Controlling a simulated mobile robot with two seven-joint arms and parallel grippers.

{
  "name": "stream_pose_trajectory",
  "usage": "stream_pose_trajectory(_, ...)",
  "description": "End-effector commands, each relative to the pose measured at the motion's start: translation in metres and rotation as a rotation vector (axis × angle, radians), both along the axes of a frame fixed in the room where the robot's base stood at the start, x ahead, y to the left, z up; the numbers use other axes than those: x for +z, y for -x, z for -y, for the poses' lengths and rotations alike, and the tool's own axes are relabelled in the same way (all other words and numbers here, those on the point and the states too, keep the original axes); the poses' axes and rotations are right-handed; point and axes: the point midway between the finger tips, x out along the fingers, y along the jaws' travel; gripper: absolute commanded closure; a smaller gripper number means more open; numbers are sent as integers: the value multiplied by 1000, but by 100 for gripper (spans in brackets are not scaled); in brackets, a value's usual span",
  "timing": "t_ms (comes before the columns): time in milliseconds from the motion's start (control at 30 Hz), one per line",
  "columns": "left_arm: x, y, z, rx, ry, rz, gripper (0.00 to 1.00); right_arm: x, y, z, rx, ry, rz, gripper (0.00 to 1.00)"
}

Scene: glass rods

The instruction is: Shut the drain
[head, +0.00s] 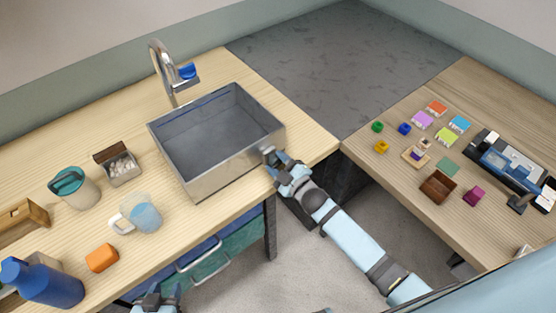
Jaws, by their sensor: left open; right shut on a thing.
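The grey metal sink (170,163) sits in the wooden counter in the head view. Its basin looks empty, and I cannot make out a drain opening in its floor. My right gripper (271,162) is at the outside of the sink's front wall near the right corner. It is shut on a small grey fitting (267,151) there, which looks like the drain handle; the fingers partly hide it. My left gripper (157,298) is open and low at the bottom edge, in front of the counter, away from the sink.
A faucet (161,65) with a blue handle stands behind the sink. A pitcher (143,212), a teal-lidded container (75,187), an orange block (102,257) and a blue bottle (45,283) stand on the left counter. The right table (385,185) carries small coloured blocks.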

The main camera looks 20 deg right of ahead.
Motion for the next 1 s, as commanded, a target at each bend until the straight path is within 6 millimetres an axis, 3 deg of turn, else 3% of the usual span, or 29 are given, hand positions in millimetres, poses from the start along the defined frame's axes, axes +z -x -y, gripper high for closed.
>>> stream_pose_trajectory(400,8,0,0,0,0,0,57,3,-2,0,0,-185,-63,81)
stream_pose_trajectory(967,8,0,0,0,-1,-2,57,2,-1,0,1,-213,-72,81)
stream_pose_trajectory(1000,8,0,0,0,-1,-2,57,2,-1,0,1,-213,-72,53)
